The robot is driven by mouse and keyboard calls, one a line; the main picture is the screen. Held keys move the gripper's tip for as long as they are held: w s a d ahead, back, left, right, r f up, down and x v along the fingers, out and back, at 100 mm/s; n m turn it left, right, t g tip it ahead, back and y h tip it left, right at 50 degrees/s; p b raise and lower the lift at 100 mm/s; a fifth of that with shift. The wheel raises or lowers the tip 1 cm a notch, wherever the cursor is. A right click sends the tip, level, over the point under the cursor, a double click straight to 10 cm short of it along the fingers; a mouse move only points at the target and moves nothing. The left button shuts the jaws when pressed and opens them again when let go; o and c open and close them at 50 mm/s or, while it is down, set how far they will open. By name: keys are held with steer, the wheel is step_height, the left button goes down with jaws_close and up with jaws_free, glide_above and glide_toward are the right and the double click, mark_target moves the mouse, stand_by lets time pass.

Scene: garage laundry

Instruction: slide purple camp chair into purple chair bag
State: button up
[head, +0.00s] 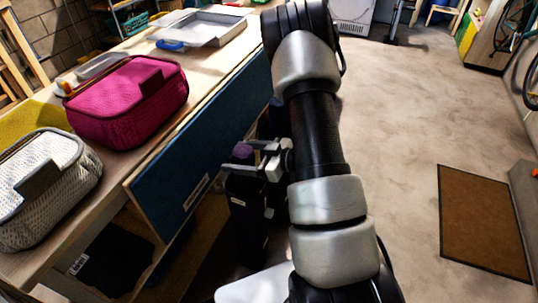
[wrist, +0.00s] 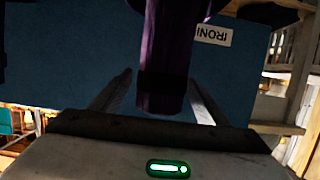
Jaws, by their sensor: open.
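A slim purple thing, likely the camp chair (head: 242,151), shows its rounded top beside my gripper in the head view. Directly below it stands a dark, upright, narrow container (head: 246,205), perhaps the chair bag; its colour is too dark to be sure. I cannot tell how far the purple thing sits inside it. My gripper (head: 262,157) is open around or just beside the purple top. In the wrist view, a dark purple column (wrist: 165,60) comes down from the top edge and ends between the two spread fingers of my gripper (wrist: 158,82). Contact is unclear.
A workbench with a blue side panel (head: 215,150) stands close left of my gripper. It bears a magenta bag (head: 125,105), a pale mesh bag (head: 45,190) and a grey tray (head: 200,27). Open concrete floor and a brown mat (head: 485,220) lie to the right.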

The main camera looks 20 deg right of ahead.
steer(key=p+v, duration=0.3)
steer(key=v, duration=1.2)
steer(key=shift+r, duration=0.2)
steer(key=w+d+r+m+t+h, duration=0.1)
steer(key=w+d+r+m+h, duration=0.15)
steer(key=w+r+h, duration=0.45)
steer(key=w+d+r+m+h, duration=0.1)
steer(key=w+d+r+h, duration=0.35)
steer(key=r, duration=0.45)
steer(key=s+a+r+m+g+h, duration=0.2)
steer(key=s+a+r+m, duration=0.25)
steer(key=s+r, duration=0.25)
steer(key=s+a+r+m+g+y, duration=0.1)
steer(key=s+a+g+y, duration=0.25)
steer(key=s+a, duration=1.2)
step_height(320, 180, up, 24)
steer(key=s+d+p, duration=0.1)
steer(key=s+p, duration=0.1)
steer(key=p, duration=2.2)
steer(key=shift+s+d, duration=0.15)
